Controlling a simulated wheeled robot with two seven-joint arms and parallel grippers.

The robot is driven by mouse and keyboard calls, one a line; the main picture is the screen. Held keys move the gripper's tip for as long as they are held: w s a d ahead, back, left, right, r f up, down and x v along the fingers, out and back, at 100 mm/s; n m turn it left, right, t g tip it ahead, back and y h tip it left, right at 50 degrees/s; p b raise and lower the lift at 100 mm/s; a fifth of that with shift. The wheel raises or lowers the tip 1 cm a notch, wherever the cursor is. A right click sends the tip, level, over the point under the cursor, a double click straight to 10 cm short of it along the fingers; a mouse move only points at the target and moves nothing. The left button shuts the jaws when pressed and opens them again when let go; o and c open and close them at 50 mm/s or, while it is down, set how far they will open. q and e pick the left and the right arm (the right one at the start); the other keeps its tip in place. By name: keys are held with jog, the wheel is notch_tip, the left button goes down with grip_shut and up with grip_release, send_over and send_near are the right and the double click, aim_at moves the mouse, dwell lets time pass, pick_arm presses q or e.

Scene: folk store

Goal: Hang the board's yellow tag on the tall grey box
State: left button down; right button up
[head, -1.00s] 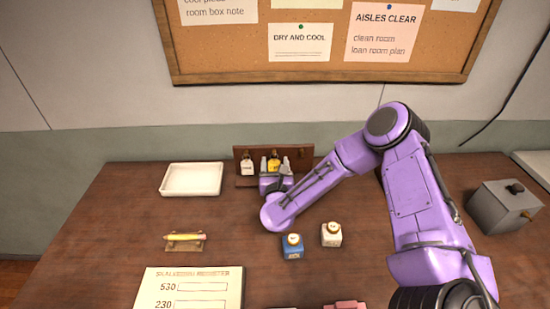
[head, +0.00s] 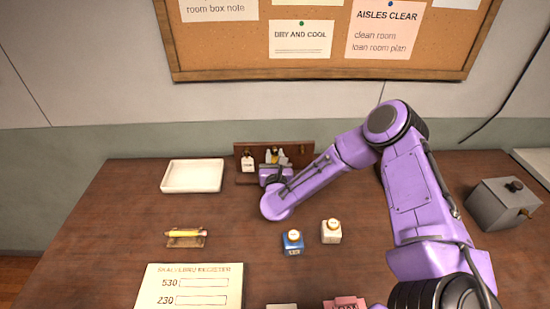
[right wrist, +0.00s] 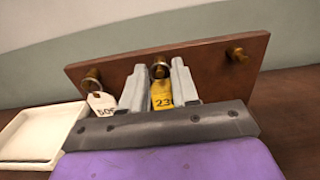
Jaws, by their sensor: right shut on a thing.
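The small brown board (head: 293,148) stands at the back of the table and has brass pegs. Its yellow tag (right wrist: 162,95), marked with a number that starts "23", hangs by its ring at the middle peg in the right wrist view. My right gripper (head: 275,160) is at the board, its fingers shut on the yellow tag from both sides; the fingers (right wrist: 158,90) cover the tag's edges. The grey box (head: 500,208) stands at the table's right, with a dark knob on top and a brass peg on its side. My left gripper is not in view.
A white tag (right wrist: 103,104) hangs on the left peg; the right peg (right wrist: 238,54) is bare. A white tray (head: 192,176) lies left of the board. A blue jar (head: 292,243) and a white jar (head: 331,232) stand in front. A register sheet (head: 190,290) lies at the front.

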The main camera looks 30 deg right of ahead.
jog(key=shift+r, duration=0.2)
jog(key=shift+b, duration=0.4)
jog(key=shift+s+a, duration=0.1)
jog(key=shift+s, duration=0.05)
dwell(0.3)
jog(key=shift+v, duration=0.8)
jog(key=shift+r+v, duration=0.2)
jog(key=shift+v, duration=0.7)
jog(key=shift+r+v, duration=0.25)
jog(key=shift+v, duration=0.6)
